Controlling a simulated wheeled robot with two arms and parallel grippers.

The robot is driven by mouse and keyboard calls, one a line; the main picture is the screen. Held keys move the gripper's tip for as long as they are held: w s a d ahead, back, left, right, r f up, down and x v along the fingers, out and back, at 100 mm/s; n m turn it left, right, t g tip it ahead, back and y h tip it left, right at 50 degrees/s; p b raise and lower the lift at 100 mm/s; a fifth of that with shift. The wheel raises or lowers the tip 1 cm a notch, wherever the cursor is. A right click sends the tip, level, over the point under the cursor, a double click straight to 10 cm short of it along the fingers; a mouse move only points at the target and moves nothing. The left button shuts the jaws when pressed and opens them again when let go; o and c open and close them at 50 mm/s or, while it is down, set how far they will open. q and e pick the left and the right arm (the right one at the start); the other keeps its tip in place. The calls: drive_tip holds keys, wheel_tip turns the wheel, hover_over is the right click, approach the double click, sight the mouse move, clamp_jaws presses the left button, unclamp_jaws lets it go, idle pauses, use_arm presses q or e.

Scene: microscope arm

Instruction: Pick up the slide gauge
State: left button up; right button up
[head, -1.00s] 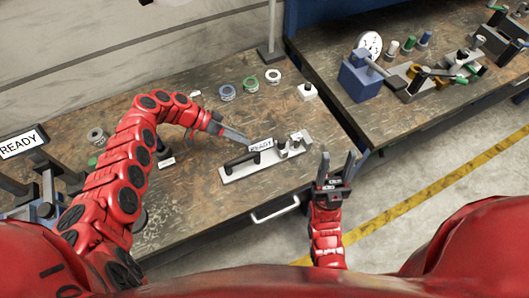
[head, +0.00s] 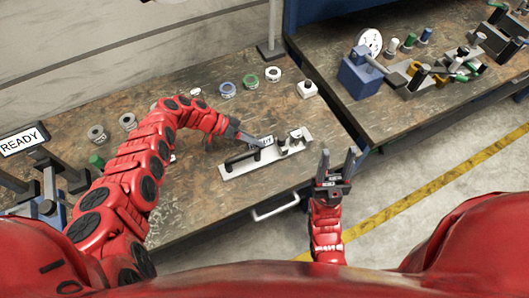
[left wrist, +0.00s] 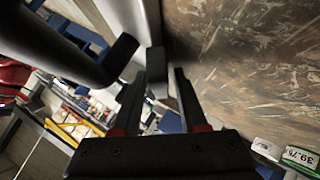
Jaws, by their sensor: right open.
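The slide gauge (head: 240,170) lies on the near wooden bench, with a pale flat base, a black handle, a small display and upright posts at its right end. My left gripper (head: 257,142) is over its middle, in front of the display, whose text is partly covered. In the left wrist view my left gripper (left wrist: 158,100) has its fingers apart, with a small grey block (left wrist: 157,70) showing between them. A black rounded bar (left wrist: 95,55) is to their left. I cannot tell whether the fingers touch the gauge. My right gripper (head: 336,165) is open and empty off the bench's right edge.
A READY display (head: 22,141) is at the left. A second bench (head: 380,120) holds a blue device (head: 360,75) and small parts. The floor between is clear.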

use_arm(q)
clamp_jaws()
idle(0.8)
drive_tip(key=shift+r, duration=0.1)
